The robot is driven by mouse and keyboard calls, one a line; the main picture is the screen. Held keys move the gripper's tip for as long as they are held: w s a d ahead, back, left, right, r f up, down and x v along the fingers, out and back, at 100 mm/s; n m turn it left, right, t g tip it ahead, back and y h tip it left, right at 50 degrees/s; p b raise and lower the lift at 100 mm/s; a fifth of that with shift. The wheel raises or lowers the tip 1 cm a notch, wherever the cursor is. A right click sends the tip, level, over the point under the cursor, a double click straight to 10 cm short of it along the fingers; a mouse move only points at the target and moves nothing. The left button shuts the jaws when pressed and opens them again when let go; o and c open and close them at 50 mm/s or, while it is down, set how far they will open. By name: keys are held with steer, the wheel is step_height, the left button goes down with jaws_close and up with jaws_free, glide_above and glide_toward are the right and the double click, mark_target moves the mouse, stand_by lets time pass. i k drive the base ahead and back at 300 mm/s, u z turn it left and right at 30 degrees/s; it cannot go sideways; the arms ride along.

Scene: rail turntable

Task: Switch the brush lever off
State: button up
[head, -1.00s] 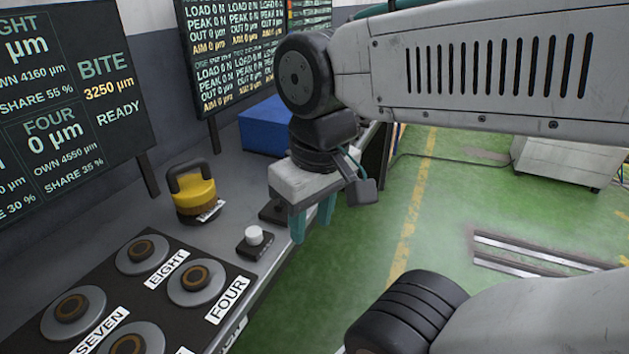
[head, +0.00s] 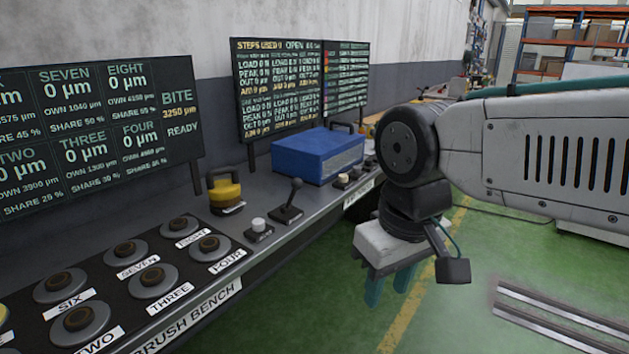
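A black lever (head: 292,198) with a round knob stands on a dark base plate on the bench, beside a white button (head: 258,226). The bench front carries the label "BRUSH BENCH" (head: 190,316). The lever leans slightly to the right; I cannot tell which position is off. My gripper (head: 388,286) hangs to the right of the lever, beyond the bench's front edge and over the green floor. Its teal fingers point down and stand apart with nothing between them.
A yellow block with a black handle (head: 226,192) stands left of the lever. A blue box (head: 318,155) is behind it to the right. Round grey pads (head: 153,281) fill the left of the bench. Dark display boards (head: 287,92) stand along the back. Rails lie on the floor (head: 560,320).

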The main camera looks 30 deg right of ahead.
mark_target(297, 183)
steer(key=z, duration=0.5)
steer(key=i, duration=1.2)
steer(key=u, duration=0.15)
steer(key=k, duration=0.65)
steer(key=u, duration=0.55)
steer(key=i, duration=0.5)
